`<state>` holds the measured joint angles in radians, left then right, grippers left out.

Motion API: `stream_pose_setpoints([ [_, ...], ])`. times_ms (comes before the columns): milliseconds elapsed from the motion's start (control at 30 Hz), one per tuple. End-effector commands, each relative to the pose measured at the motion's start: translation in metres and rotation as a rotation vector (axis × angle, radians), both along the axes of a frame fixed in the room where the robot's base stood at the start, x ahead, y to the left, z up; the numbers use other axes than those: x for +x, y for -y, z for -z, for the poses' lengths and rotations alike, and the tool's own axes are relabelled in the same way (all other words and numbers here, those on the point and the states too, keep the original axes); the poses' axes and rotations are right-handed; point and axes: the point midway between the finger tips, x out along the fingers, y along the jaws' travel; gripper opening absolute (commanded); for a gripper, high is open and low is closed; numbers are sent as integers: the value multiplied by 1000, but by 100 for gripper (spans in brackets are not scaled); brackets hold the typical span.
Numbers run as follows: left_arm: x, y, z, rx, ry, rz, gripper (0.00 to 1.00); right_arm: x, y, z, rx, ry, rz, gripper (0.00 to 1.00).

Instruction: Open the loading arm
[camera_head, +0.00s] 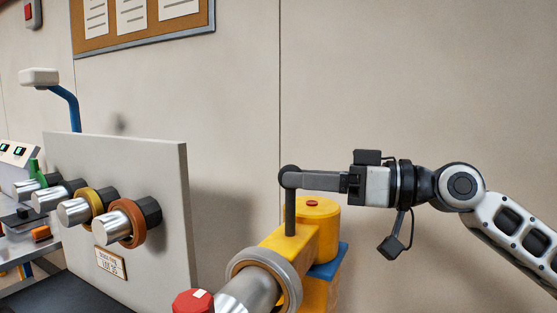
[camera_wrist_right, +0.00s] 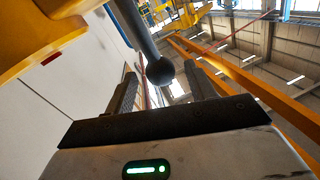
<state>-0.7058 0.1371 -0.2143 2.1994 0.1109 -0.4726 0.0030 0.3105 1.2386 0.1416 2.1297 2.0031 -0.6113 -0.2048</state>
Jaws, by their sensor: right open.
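The yellow loading arm (camera_head: 311,243) is at the lower middle of the head view. A dark upright handle (camera_head: 290,213) rises from it, topped by a round black knob. In the right wrist view the knob (camera_wrist_right: 160,71) shows between the two fingers. My right gripper (camera_head: 297,181) comes in level from the right with its fingertips at the knob. It is open, with a finger on either side of the knob in the wrist view (camera_wrist_right: 163,82); I cannot tell whether either touches. A metal cylinder (camera_head: 248,291) with a grey ring and a red cap (camera_head: 193,302) lies in front. My left gripper is not in view.
A pale upright panel (camera_head: 160,180) on the left carries metal spindles, some with coloured rings like the orange one (camera_head: 133,222). A blue post (camera_head: 68,103) with a white head stands behind it. The space above my right arm is clear.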

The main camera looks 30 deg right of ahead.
Motion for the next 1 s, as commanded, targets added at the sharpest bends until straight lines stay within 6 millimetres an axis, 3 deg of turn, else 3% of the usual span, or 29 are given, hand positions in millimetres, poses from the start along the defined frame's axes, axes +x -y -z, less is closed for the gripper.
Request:
stream_pose_setpoints([
  [100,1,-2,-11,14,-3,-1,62,9,-11,-6,2,2,-2,55],
  [400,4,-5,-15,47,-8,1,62,27,-30,-3,3,1,0,55],
  [767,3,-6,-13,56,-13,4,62,30,-34,0,0,0,0,55],
  [800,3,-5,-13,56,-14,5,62,30,-34,0,0,0,-1,52],
  [1000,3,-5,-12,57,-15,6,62,30,-34,0,0,0,-1,0],
])
